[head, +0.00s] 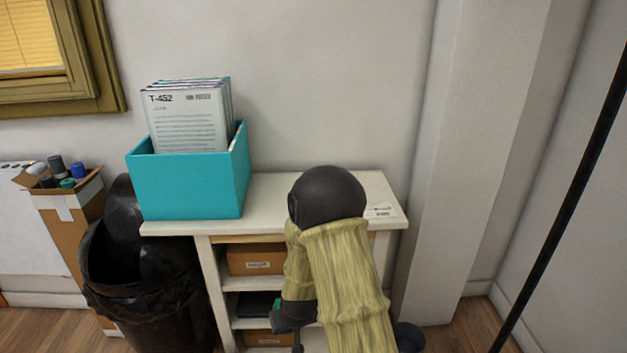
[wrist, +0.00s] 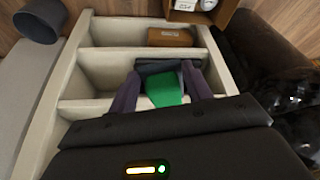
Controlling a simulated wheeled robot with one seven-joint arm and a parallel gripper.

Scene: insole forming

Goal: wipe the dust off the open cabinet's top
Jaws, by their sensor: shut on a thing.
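The open cabinet (head: 268,196) is off-white, with open shelves below a pale top. Much of the top's middle is hidden by my arm, and I cannot make out dust on the bare parts. My gripper (wrist: 163,82) is in front of the shelves, below the level of the top. It is shut on a green thing (wrist: 165,92), seen between its two purple-grey fingers; I cannot tell if it is a cloth or a sponge. In the head view only a bit of green shows by the gripper (head: 288,318).
A teal box (head: 188,187) of upright papers stands on the top's left end. A small label (head: 383,211) lies at the right. Brown boxes (head: 256,260) sit on the shelves. A black bin (head: 150,300) stands left of the cabinet, a pillar (head: 455,160) to its right.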

